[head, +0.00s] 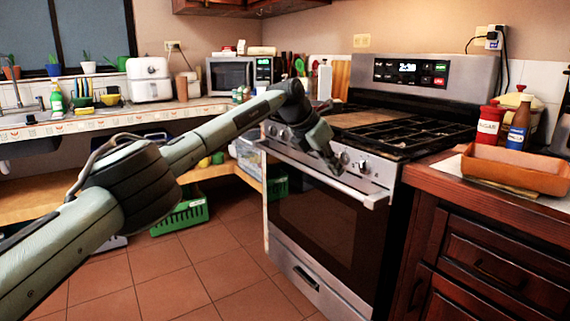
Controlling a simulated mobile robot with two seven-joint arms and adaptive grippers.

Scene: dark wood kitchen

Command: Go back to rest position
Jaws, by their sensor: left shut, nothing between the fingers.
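My left arm reaches in from the left edge across the middle of the head view. My left gripper (333,163) is at its end, pointing down and to the right. It is shut and empty. My right gripper is not in view.
A wooden counter on the right holds an orange tray (515,170), a red sugar jar (489,124) and a brown bottle (518,126). A green crate (180,217) stands on the floor below the left counter. The tiled floor (190,275) before the oven is clear.

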